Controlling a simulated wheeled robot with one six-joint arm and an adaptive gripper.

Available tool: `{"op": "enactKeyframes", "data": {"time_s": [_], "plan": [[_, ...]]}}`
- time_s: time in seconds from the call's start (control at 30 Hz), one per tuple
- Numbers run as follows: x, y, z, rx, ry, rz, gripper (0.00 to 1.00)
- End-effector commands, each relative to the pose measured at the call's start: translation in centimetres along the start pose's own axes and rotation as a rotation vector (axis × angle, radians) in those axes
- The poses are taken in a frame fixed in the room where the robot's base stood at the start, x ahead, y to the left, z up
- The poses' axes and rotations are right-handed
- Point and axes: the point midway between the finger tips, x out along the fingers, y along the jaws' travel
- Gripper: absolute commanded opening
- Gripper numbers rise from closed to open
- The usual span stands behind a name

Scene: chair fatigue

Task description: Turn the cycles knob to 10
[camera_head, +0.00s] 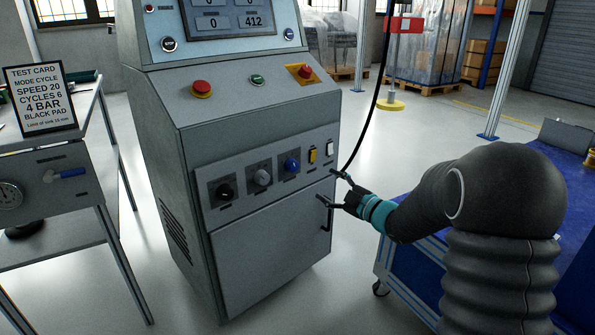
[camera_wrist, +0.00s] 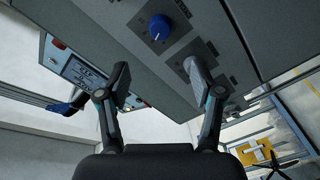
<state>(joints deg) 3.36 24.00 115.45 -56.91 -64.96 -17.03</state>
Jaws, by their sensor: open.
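The blue knob (camera_wrist: 159,27) also shows at the top of the wrist view, beyond my fingertips. My gripper (camera_head: 328,186) is open and empty, in front of the panel's right end, below the switches. In the wrist view its fingers (camera_wrist: 157,72) are spread, and the right finger partly covers the panel.
A yellow switch (camera_head: 312,155) and a white switch (camera_head: 329,148) sit right of the knobs. The cabinet door handle (camera_head: 327,214) is close to my gripper. A blue-topped cart (camera_head: 405,270) stands at right.

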Motion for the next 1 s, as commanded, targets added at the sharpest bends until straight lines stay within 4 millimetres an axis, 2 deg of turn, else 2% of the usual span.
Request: {"op": "enactKeyframes", "data": {"time_s": [0.17, 0.7, 0.83, 1.0], "plan": [[2.0, -0.1, -0.1, -0.001, 0.004, -0.003, 0.66], [11.5, -0.1, -0.1, 0.000, 0.001, -0.001, 0.66], [12.8, -0.1, -0.1, 0.000, 0.001, -0.001, 0.66], [13.5, 0.0, -0.1, 0.000, 0.000, 0.000, 0.66]]}}
